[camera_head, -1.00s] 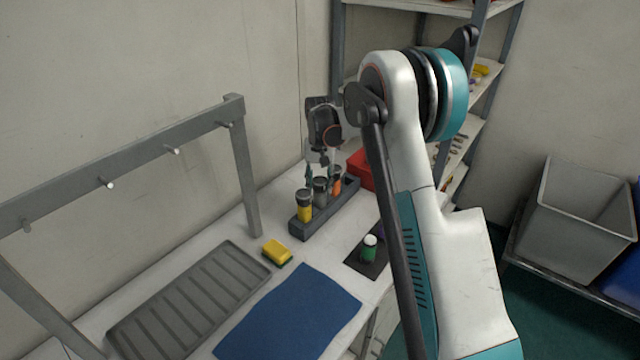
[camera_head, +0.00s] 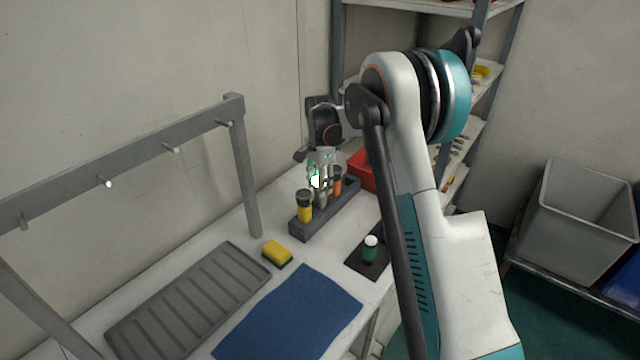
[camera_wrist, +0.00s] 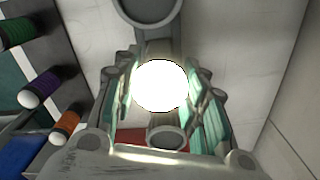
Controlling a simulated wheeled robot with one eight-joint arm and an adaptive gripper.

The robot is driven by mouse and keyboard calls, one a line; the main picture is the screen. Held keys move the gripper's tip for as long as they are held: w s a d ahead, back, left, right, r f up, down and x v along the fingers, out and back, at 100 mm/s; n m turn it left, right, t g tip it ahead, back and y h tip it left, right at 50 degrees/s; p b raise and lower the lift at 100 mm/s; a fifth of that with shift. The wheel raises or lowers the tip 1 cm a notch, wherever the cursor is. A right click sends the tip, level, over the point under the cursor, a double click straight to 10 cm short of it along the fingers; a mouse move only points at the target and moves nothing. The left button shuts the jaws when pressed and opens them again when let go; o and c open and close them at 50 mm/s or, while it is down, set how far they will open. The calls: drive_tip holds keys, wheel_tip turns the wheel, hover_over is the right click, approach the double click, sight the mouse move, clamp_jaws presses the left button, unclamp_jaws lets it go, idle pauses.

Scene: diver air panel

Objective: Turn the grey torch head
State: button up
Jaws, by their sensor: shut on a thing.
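The grey torch (camera_head: 321,199) stands upright in the middle of a dark rack (camera_head: 298,226), between a yellow torch (camera_head: 304,208) and an orange torch (camera_head: 337,186). My gripper (camera_head: 317,178) is shut on the grey torch's head from above. A bright white glow shows between the fingers in the head view. In the wrist view the glowing round top of the grey torch (camera_wrist: 160,86) lies between the green pads of my gripper (camera_wrist: 162,95). The fingers and the glare hide the head's details.
A yellow sponge (camera_head: 277,253), a grey ribbed tray (camera_head: 190,305) and a blue cloth (camera_head: 290,315) lie left and in front of the rack. A grey peg frame (camera_head: 243,165) stands at left. A red box (camera_head: 361,171) is behind the rack. A green bottle (camera_head: 370,250) stands at right.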

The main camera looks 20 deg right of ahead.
drive_tip(key=shift+m, duration=1.1)
drive_tip(key=o, duration=1.1)
wheel_tip(320, 180, up, 12)
idle(0.9)
